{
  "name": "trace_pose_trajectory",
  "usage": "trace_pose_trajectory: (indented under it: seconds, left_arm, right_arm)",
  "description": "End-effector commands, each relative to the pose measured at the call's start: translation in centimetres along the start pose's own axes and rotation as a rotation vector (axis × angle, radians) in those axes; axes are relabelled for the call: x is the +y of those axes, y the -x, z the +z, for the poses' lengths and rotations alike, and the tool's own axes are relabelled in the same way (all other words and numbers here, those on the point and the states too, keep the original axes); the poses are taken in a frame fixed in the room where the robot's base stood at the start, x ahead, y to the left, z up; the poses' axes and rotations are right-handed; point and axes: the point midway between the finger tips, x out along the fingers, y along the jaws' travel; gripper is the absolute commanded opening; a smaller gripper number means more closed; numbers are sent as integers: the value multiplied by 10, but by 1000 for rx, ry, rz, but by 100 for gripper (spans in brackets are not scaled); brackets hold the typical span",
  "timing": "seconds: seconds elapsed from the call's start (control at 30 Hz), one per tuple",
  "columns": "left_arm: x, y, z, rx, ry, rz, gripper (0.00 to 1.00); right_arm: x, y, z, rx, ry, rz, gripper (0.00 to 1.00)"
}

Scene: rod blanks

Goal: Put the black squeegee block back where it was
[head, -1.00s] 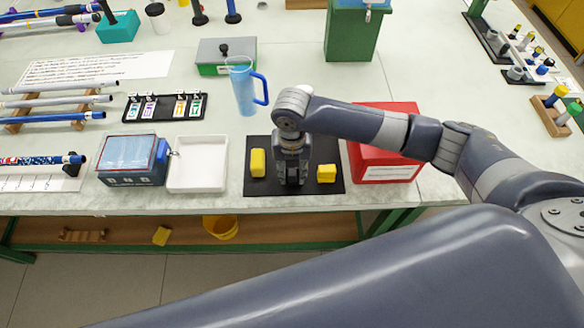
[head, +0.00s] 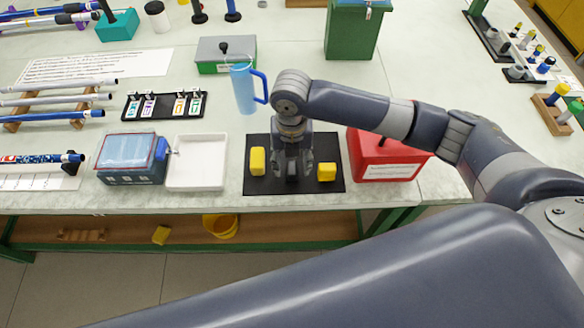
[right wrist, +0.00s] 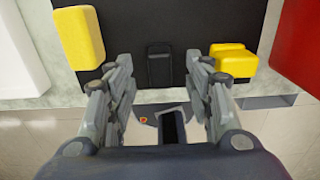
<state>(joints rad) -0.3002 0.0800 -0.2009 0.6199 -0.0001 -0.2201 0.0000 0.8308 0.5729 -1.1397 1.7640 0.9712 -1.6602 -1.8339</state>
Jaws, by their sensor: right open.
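The black squeegee block (right wrist: 160,68) stands on the black mat (right wrist: 196,16), between two yellow blocks. It is hard to make out against the mat. In the head view it shows dark (head: 292,172) below my right gripper, on the mat (head: 262,187). My right gripper (head: 292,174) is open above the mat. In the right wrist view its fingers (right wrist: 164,72) are spread to either side of the block, with gaps on both sides. One yellow block (head: 257,161) is left of the gripper, the other (head: 327,172) is right. My left gripper is out of view.
A red box (head: 390,172) is just right of the mat. A white tray (head: 196,184) and a blue-lidded box (head: 130,176) are to the left. A blue jug (head: 243,90) stands behind the mat. The table's front edge is close in front.

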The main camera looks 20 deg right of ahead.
Motion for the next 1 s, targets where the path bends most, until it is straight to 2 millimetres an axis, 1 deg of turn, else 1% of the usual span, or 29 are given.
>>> trace_pose_trajectory:
  seconds: [0.03, 0.2, 0.3, 0.4, 0.6, 1.0]
  left_arm:
    - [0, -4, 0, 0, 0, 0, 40]
    - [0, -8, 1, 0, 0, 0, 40]
    - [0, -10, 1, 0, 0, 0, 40]
    - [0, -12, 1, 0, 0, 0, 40]
    - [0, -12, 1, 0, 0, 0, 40]
    - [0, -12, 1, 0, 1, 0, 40]
  right_arm:
    - [1, 12, 1, -6, 2, 3, 48]
    - [1, 48, 1, -4, 1, 2, 48]
    - [0, 64, 1, -3, 1, 1, 48]
    - [0, 76, 0, -2, 0, 1, 48]
    - [0, 84, 0, -1, -1, 0, 48]
    - [0, 84, 0, 0, 0, 0, 48]
